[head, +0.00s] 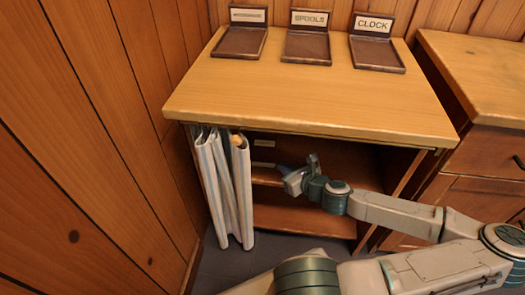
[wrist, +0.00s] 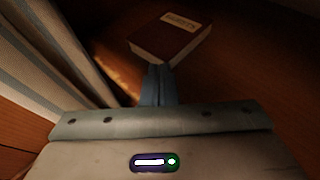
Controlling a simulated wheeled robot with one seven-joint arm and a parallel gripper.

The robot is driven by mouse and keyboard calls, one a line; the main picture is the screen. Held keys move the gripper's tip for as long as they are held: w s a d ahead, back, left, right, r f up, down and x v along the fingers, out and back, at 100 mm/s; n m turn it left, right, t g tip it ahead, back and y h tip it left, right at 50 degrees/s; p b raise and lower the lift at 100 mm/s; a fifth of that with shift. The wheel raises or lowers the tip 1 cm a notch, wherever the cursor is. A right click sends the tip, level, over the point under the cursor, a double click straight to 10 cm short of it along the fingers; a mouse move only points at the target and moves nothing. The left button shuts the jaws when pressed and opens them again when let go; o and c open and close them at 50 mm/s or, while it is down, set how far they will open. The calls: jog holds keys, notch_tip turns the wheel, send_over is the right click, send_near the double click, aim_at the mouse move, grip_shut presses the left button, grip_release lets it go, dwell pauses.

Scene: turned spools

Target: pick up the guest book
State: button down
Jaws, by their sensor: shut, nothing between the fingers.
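The guest book is a dark red book (wrist: 165,42) with a pale label reading roughly "GUESTS". In the wrist view it lies flat on a brown wooden shelf, just beyond my fingertips. I cannot make it out surely in the head view. My gripper (wrist: 157,84) is shut and empty, its fingers pointing at the book's near edge. I cannot tell whether they touch it. In the head view my gripper (head: 284,170) reaches into the open front of the wooden cabinet (head: 300,98), under its top.
A striped curtain (head: 222,190) hangs at the left of the opening; it is also close on the left in the wrist view (wrist: 55,45). Three trays with signs, one reading SPOOLS (head: 307,46) and one CLOCK (head: 377,53), stand on top. A drawer unit (head: 485,160) stands at right.

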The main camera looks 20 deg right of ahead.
aim_at(263, 152)
jog(key=shift+w+d, duration=0.1)
jog(key=shift+d, duration=0.15)
jog(key=b+x, duration=0.1)
jog(key=b, duration=0.1)
jog(key=shift+w+b, duration=0.3)
jog(key=shift+w, duration=0.05)
jog(key=w+b, duration=0.1)
jog(key=w, duration=0.2)
jog(key=w+a+b, duration=0.1)
jog(key=w, duration=0.2)
jog(key=w+a+b, duration=0.1)
jog(key=w, duration=0.2)
jog(key=shift+w+r+b, duration=0.1)
jog(key=shift+w+b, duration=0.2)
jog(key=shift+w, duration=0.05)
jog(key=shift+w+f+b, duration=0.15)
jog(key=shift+f+b, duration=0.1)
jog(key=shift+b, duration=0.1)
jog(key=shift+f, duration=0.35)
jog(key=shift+f, duration=0.2)
jog(key=shift+s, duration=0.25)
